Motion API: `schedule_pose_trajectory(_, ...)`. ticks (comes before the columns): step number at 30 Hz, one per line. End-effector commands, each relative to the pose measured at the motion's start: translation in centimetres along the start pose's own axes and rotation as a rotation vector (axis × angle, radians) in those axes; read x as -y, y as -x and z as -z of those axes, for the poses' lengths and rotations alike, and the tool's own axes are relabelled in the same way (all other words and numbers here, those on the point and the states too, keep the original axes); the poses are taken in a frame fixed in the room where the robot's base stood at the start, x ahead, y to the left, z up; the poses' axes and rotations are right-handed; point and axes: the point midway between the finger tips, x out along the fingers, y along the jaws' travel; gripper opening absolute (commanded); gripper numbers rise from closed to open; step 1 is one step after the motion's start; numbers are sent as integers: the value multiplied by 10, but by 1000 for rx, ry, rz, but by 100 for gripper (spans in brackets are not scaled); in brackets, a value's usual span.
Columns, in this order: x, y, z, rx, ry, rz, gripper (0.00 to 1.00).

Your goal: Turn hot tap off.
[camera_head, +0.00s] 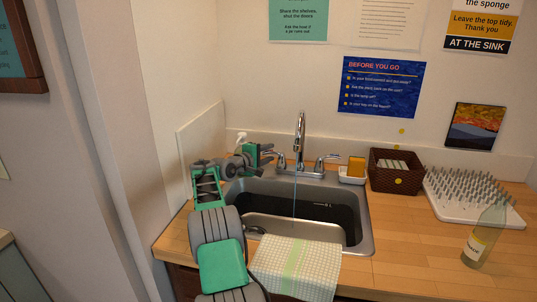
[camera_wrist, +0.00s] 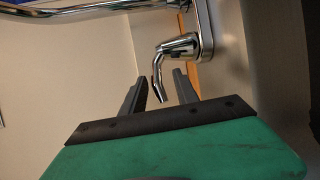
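The chrome faucet (camera_head: 300,140) stands behind the sink (camera_head: 369,235), with a lever tap on each side. A thin stream of water (camera_head: 294,205) falls from its spout. The left tap (camera_head: 281,161) is beside my gripper (camera_head: 268,156); the right tap (camera_head: 322,162) is farther off. In the wrist view, a chrome tap lever (camera_wrist: 158,72) hangs between the fingertips of my gripper (camera_wrist: 161,77). The fingers are apart, with gaps on both sides of the lever. Contact cannot be made out. No hot marking is readable.
A checked towel (camera_head: 297,267) hangs over the sink's front edge. Right of the sink are a sponge (camera_head: 356,166) in a white holder, a brown basket (camera_head: 396,184), a spiked drying rack (camera_head: 470,195) and a bottle (camera_head: 482,240). A low backsplash closes the left side.

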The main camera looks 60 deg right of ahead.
Motion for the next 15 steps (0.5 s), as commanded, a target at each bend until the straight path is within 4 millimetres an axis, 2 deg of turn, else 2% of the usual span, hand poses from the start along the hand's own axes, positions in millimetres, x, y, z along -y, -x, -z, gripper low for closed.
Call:
schedule_pose_trajectory(5,0,1,0,-1,0,1,36)
schedule_pose_trajectory(8,0,9,1,-2,0,0,36)
schedule_pose_trajectory(15,1,56,1,-3,1,0,36)
